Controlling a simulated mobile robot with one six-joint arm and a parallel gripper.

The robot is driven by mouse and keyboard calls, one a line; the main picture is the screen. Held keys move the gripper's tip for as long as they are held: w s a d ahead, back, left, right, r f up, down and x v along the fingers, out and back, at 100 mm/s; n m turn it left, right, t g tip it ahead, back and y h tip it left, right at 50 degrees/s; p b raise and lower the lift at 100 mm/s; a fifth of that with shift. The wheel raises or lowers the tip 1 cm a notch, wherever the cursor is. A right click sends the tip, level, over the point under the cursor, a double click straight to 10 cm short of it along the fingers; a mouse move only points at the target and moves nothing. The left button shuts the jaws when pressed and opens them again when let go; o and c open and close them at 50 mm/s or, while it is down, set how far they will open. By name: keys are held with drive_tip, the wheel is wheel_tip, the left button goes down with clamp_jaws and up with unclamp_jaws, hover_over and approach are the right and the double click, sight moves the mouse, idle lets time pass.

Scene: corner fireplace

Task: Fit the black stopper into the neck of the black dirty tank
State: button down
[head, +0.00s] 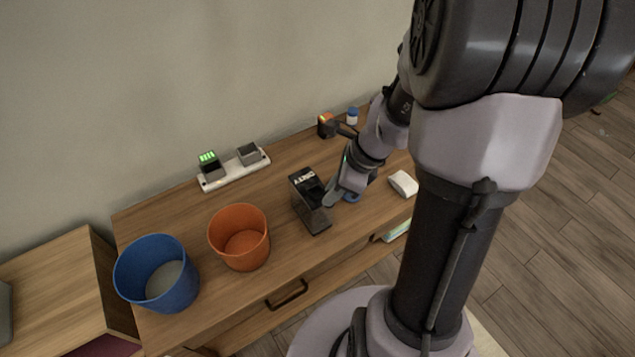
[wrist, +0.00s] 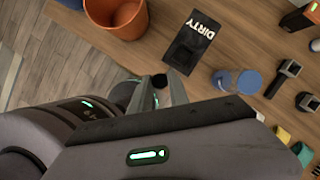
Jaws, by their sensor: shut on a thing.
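The black dirty tank (head: 313,216) stands on the wooden table, right of the orange bucket, with white lettering on it. In the wrist view the tank (wrist: 184,55) reads DIRTY; I cannot make out its neck. My gripper (head: 332,197) is just right of the tank in the head view. In the wrist view my gripper (wrist: 160,88) is shut on a small black piece, which looks like the black stopper (wrist: 159,80), held between the grey fingertips. The stopper appears apart from the tank. It is hidden in the head view.
An orange bucket (head: 240,256) and a blue bucket (head: 157,291) stand left of the tank. A charger strip (head: 235,173) lies by the wall. A white box (head: 403,183) is at the right. A blue round lid (wrist: 249,82) lies near the tank. Bare tabletop lies behind the tank.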

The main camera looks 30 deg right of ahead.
drive_tip(key=w, duration=0.6)
drive_tip(key=shift+w+d+f, duration=0.15)
drive_tip(key=shift+d+f, duration=0.1)
drive_tip(key=shift+f, duration=0.15)
wheel_tip(320, 180, down, 4)
drive_tip(key=b, duration=0.2)
drive_tip(key=shift+w+r+b, duration=0.1)
drive_tip(key=shift+r+b, duration=0.05)
drive_tip(key=shift+b, duration=0.2)
drive_tip(key=shift+r, duration=0.2)
drive_tip(key=c, duration=1.7)
unclamp_jaws()
drive_tip(key=shift+f, duration=0.2)
drive_tip(key=o, duration=0.4)
drive_tip(key=shift+o, duration=0.2)
